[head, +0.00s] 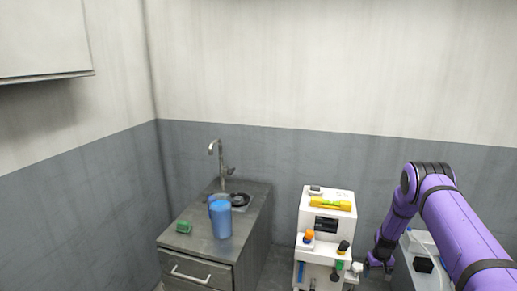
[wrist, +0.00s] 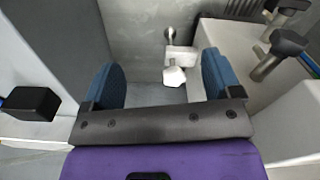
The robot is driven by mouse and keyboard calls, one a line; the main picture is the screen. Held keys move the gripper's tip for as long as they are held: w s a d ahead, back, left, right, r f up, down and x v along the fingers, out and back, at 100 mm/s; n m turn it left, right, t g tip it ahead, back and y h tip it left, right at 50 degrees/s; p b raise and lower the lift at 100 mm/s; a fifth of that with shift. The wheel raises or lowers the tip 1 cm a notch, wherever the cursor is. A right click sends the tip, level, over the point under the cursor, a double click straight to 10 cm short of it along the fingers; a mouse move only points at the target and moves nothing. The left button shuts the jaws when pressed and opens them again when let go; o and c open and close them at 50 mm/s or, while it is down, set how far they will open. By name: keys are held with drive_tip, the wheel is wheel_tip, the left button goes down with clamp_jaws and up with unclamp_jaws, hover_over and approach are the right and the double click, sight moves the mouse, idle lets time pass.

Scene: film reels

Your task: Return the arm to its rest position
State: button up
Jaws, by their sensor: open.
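My purple arm comes in from the right side of the head view and bends down. My gripper (head: 366,267) is at its lower end, low in the picture, between the white machine and the white surface at right. In the wrist view my gripper (wrist: 162,72) has its two blue-padded fingers spread wide apart. Nothing is held between them. A white knob-like piece (wrist: 174,76) shows beyond the gap.
A white machine (head: 313,246) with knobs and a yellow item (head: 331,204) stands left of my gripper. A black box (head: 423,265) is on the right surface. A grey sink cabinet (head: 196,252) with a blue cup (head: 221,221) stands further left.

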wheel_tip(320, 180, up, 15)
drive_tip(key=w+a, duration=0.2)
drive_tip(key=s+a+r+t, duration=0.1)
drive_tip(key=s+a+r, duration=0.2)
drive_tip(key=r, duration=0.8)
drive_tip(key=s+a+r+t, duration=0.1)
drive_tip(key=s+a+r, duration=0.2)
drive_tip(key=r, duration=0.8)
drive_tip(key=s+a+r+t, duration=0.1)
drive_tip(key=s+a+r, duration=0.15)
drive_tip(key=r, duration=0.95)
drive_tip(key=s+a+r+t, duration=0.1)
drive_tip(key=s+a+r, duration=0.2)
drive_tip(key=s+r, duration=0.55)
drive_tip(key=s+a+r, duration=0.2)
drive_tip(key=s+r, duration=0.3)
drive_tip(key=s, duration=0.6)
drive_tip(key=s+a+t, duration=0.1)
drive_tip(key=s+a, duration=0.2)
drive_tip(key=s, duration=1.6)
drive_tip(key=shift+s+r, duration=0.2)
drive_tip(key=shift+r, duration=0.25)
